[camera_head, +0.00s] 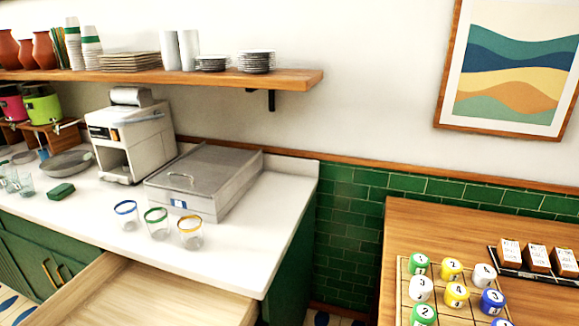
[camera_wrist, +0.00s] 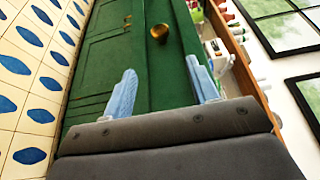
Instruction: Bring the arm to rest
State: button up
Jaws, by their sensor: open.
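My gripper (camera_wrist: 162,88) shows in the wrist view, with its two pale blue fingers spread wide apart. Nothing is between the fingers. Beyond them is a green cabinet front (camera_wrist: 115,52) with a round brass knob (camera_wrist: 159,32); the gap between fingers and cabinet is hard to judge. The wrist picture is turned on its side. My arm and gripper do not show in the head view.
An open, empty-looking wooden drawer (camera_head: 120,292) juts out below the white counter (camera_head: 245,235). Three colour-rimmed glasses (camera_head: 157,224) stand near the counter's edge by a grey metal box (camera_head: 205,178). Numbered pieces (camera_head: 451,270) stand on a wooden table (camera_head: 420,222) at right.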

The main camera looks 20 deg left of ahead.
jog(key=x, duration=1.7)
jog(key=shift+w+a, duration=0.1)
jog(key=shift+w, duration=0.05)
jog(key=v, duration=1.7)
jog(key=shift+x, duration=8.55)
jog(key=shift+w, duration=0.4)
jog(key=o, duration=1)
